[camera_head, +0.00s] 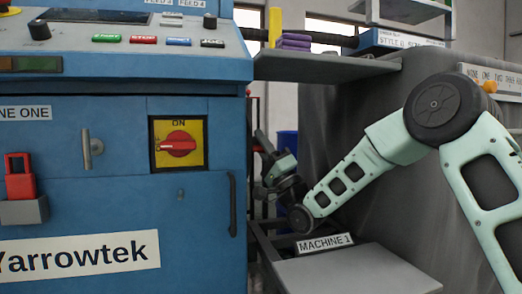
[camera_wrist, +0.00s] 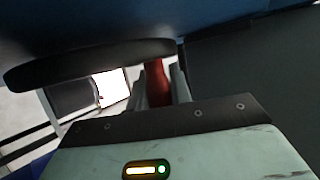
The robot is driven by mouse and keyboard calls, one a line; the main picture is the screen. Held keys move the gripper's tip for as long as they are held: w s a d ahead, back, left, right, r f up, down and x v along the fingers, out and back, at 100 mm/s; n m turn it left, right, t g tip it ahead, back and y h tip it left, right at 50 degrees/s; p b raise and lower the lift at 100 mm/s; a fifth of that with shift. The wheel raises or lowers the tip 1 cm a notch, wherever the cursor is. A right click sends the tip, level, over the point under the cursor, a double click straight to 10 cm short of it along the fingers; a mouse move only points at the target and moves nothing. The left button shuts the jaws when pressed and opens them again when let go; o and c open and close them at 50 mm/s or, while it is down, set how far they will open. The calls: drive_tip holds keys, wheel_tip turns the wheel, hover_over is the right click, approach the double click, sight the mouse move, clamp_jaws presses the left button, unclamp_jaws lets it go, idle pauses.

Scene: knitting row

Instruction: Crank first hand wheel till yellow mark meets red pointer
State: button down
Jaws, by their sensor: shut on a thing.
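In the wrist view my gripper (camera_wrist: 160,85) is shut on a red handle (camera_wrist: 156,82), with a finger on either side of it. A dark rounded rim (camera_wrist: 90,62), apparently the hand wheel, lies beside the handle and runs to the left. In the head view my gripper (camera_head: 263,148) reaches in beside the right side of the blue machine. The wheel cannot be made out clearly there. I cannot make out the yellow mark or the red pointer in either view.
The blue Yarrowtek machine (camera_head: 100,200) fills the left, with a red rotary switch (camera_head: 177,144) on its front. A grey shelf (camera_head: 325,68) juts out above my gripper. A "MACHINE 1" label (camera_head: 325,243) stands by a grey surface (camera_head: 355,275) below my arm.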

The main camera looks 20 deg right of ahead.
idle(0.5)
drive_tip(key=c, duration=1.3)
unclamp_jaws()
drive_tip(key=shift+s+d+f+p, duration=0.25)
drive_tip(key=shift+s+f+p, duration=0.1)
drive_tip(key=shift+p, duration=0.5)
drive_tip(key=shift+s+d+f+p, duration=0.1)
drive_tip(key=shift+s+d+p, duration=0.55)
drive_tip(key=shift+s+d, duration=0.75)
drive_tip(key=shift+s+d+p, duration=0.7)
drive_tip(key=shift+s+d, duration=0.3)
drive_tip(key=shift+s, duration=0.8)
drive_tip(key=shift+s+d+f+p, duration=0.1)
drive_tip(key=shift+s+d+p, duration=0.55)
drive_tip(key=shift+s+d, duration=0.75)
drive_tip(key=shift+s+a, duration=0.2)
